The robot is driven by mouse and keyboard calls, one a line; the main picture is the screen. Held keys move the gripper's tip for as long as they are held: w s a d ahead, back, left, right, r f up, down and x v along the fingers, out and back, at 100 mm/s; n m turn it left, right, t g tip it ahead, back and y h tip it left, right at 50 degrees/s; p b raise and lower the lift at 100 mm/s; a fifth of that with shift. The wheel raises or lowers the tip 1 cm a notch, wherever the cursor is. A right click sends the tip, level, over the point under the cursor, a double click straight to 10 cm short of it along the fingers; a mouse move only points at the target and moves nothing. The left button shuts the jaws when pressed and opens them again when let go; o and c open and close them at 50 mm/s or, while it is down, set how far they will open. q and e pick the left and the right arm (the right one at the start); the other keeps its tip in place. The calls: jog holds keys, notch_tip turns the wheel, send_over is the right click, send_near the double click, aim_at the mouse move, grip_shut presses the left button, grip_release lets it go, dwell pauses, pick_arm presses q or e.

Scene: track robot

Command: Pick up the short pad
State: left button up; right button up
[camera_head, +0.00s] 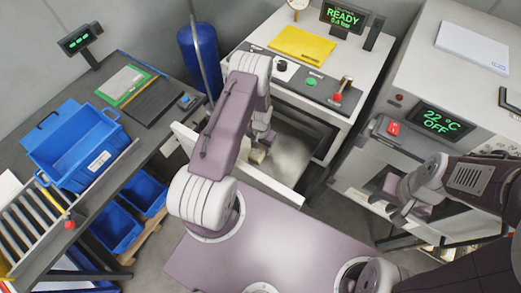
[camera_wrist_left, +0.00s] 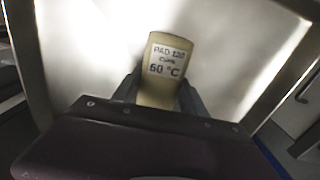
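A pale yellow pad (camera_wrist_left: 165,88) with a white label reading "PAD 120 Cure 60 °C" shows in the left wrist view. The pad's lower end is hidden by the gripper body. My right gripper (camera_head: 397,208) is at the right, in front of the right machine, away from the pad; its opening is unclear.
The drawer's walls stand close around my left gripper. The right machine (camera_head: 440,115) reads "22 °C OFF". A left bench (camera_head: 150,145) holds a blue bin (camera_head: 75,145) and a roller rack.

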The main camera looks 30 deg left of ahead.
aim_at(261, 146)
pick_arm(q)
jog(key=shift+c, duration=0.8)
jog(key=shift+r, duration=0.15)
jog(key=shift+r, duration=0.3)
notch_tip(261, 146, up, 3)
jog(key=shift+w+f+b, duration=0.1)
jog(key=shift+f+b, duration=0.1)
jog(key=shift+b, duration=0.4)
jog(key=s+d+r+b, duration=0.1)
jog(key=d+r+b, duration=0.1)
jog(key=d+r, duration=0.5)
jog(key=d, duration=0.4)
jog(key=shift+s+d+r, duration=0.15)
jog(key=shift+d+r, duration=0.15)
jog(key=shift+d, duration=0.05)
